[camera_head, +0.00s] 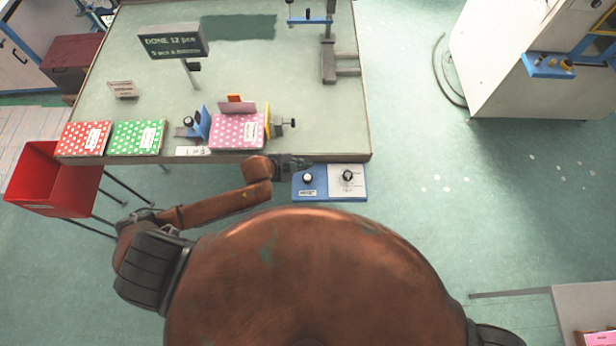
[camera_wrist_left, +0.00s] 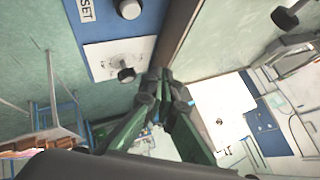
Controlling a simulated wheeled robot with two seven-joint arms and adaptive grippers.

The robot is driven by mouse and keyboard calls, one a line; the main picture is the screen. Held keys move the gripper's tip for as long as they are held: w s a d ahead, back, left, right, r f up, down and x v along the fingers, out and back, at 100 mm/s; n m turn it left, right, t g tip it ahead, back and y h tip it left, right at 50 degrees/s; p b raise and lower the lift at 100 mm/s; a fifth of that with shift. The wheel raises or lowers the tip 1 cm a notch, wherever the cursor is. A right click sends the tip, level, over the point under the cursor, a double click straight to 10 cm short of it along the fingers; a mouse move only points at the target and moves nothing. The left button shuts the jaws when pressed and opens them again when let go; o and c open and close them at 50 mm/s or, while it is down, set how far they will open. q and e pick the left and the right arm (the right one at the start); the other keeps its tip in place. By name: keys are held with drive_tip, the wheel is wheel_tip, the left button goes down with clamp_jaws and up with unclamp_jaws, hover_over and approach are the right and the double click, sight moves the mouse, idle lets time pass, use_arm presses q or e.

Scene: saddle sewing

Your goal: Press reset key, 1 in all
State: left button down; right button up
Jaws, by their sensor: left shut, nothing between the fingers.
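A blue control panel (camera_head: 330,194) hangs at the table's front edge in the head view. A round white-topped key (camera_head: 308,178) sits on its left part above a small label (camera_head: 307,193). A dark knob (camera_head: 348,175) stands on the white plate at its right. In the left wrist view the label (camera_wrist_left: 86,10) reads "SET", partly cut off, beside the key (camera_wrist_left: 129,9); the knob (camera_wrist_left: 126,75) is nearer the fingers. My left gripper (camera_head: 300,163) is shut and empty at the panel's upper left edge. Its fingertips (camera_wrist_left: 160,76) appear apart from the key. My right gripper is out of view.
The table (camera_head: 250,70) holds a red dotted pad (camera_head: 84,138), a green one (camera_head: 137,137) and a pink one (camera_head: 236,131) in a clamp fixture. A red bin (camera_head: 52,180) stands left.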

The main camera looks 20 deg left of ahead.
use_arm(q)
drive_tip(key=b, duration=0.6)
hover_over(310, 175)
drive_tip(key=s+a, duration=0.1)
drive_tip(key=s, duration=0.1)
wheel_tip(310, 175, down, 6)
drive_tip(key=shift+w+f, duration=0.15)
drive_tip(key=shift+f+b, duration=0.5)
drive_tip(key=shift+f, duration=0.45)
drive_tip(key=shift+f, duration=0.1)
drive_tip(key=shift+f, duration=0.3)
drive_tip(key=shift+f, duration=0.65)
idle(0.5)
drive_tip(key=shift+r+p, duration=0.95)
drive_tip(key=shift+r, duration=0.1)
